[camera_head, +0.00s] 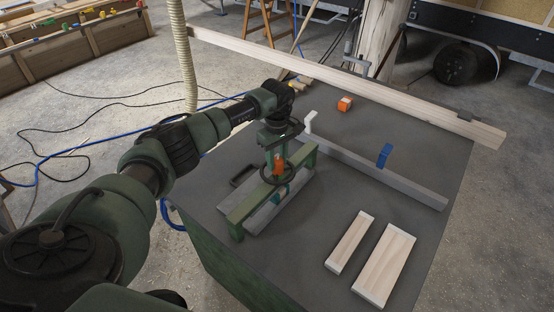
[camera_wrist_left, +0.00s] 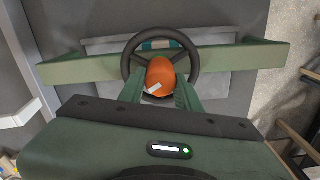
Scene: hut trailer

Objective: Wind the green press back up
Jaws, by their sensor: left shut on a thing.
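The green press (camera_head: 246,206) stands on the dark bench top, a green beam on legs over grey plates. It spans the left wrist view (camera_wrist_left: 85,69). A black handwheel (camera_wrist_left: 126,62) with an orange hub (camera_wrist_left: 160,76) sits above the beam's middle. My left gripper (camera_wrist_left: 160,92) comes from above, its two green fingers closed on the orange hub inside the wheel rim. In the head view the left gripper (camera_head: 278,152) partly hides the wheel. The screw below the wheel is mostly hidden. My right gripper is not in view.
Two pale wood pieces (camera_head: 384,265) lie at the bench's front right. A long grey bar (camera_head: 375,178) with a blue clamp (camera_head: 384,155) lies behind the press. An orange block (camera_head: 345,104) and a long plank (camera_head: 400,98) are farther back.

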